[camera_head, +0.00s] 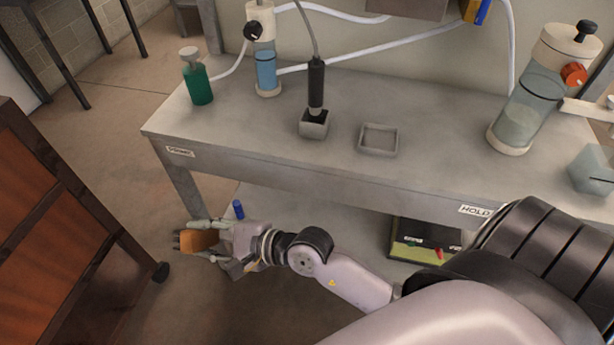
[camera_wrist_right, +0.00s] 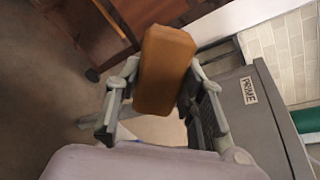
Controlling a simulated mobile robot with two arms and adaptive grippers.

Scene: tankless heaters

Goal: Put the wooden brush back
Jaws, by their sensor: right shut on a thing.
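My right gripper (camera_head: 200,238) is shut on an orange-brown wooden block, which looks like the wooden brush (camera_head: 198,242). It holds the brush in the air in front of the bench's left end, below the level of the tabletop. In the right wrist view the brush (camera_wrist_right: 165,70) sits upright between the two fingers of the gripper (camera_wrist_right: 163,95); no bristles show. A small empty grey tray (camera_head: 379,151) lies on the bench top. My left gripper is not in view.
The grey bench (camera_head: 270,155) bears a green bottle (camera_head: 197,78), a blue-filled cylinder (camera_head: 265,68), a black-handled tool in a grey block (camera_head: 315,125) and a large clear cylinder (camera_head: 525,105). A lower shelf holds a dark box (camera_head: 425,240). A wooden cabinet (camera_head: 60,215) stands left, with open floor between.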

